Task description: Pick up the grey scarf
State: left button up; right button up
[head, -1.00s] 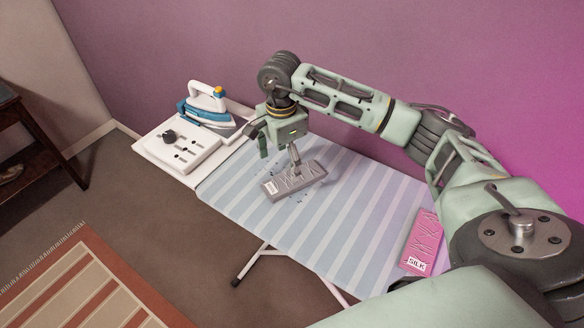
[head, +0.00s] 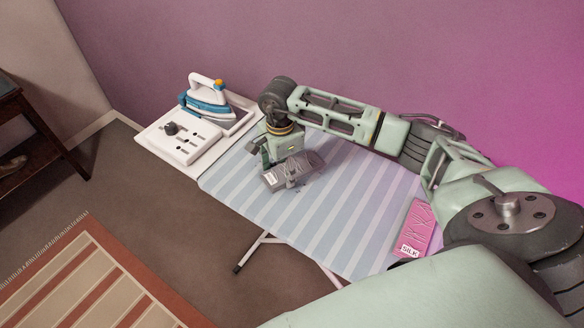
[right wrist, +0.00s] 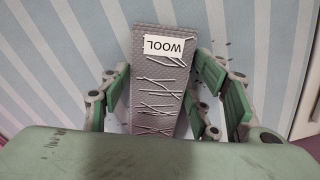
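The grey scarf (head: 308,164) lies folded flat on the striped ironing board, below my right gripper. In the right wrist view the scarf (right wrist: 160,75) shows a white WOOL label and pale zigzag lines. My right gripper (head: 279,168) is down over it, and its green-padded fingers stand on either side of the scarf in the right wrist view. They look open, with the scarf between them; whether either finger touches its edge is hard to tell. The scarf's near end is hidden by my gripper body in the right wrist view. My left gripper is not in view.
A pink folded cloth (head: 415,228) labelled SILK lies at the board's right end. The board's middle (head: 320,215) is clear. A purple wall rises behind.

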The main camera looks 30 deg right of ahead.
jog(key=shift+c, duration=0.9)
jog(key=shift+r, duration=0.1)
jog(key=c, duration=0.4)
jog(key=shift+c, duration=0.2)
jog(key=shift+r, duration=0.3)
jog(key=r+b, duration=0.2)
jog(key=r, duration=0.1)
jog(key=shift+s+d+r, duration=0.1)
jog(key=shift+d+r, duration=0.15)
jog(key=shift+d, duration=0.1)
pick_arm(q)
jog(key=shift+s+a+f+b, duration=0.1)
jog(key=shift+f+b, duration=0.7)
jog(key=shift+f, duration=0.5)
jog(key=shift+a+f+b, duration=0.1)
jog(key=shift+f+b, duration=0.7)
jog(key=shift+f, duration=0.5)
pick_arm(e)
jog(key=s+d+r, duration=0.6)
jog(key=d, duration=0.2)
jog(key=shift+s+d+r, duration=0.35)
jog(key=shift+r, duration=0.05)
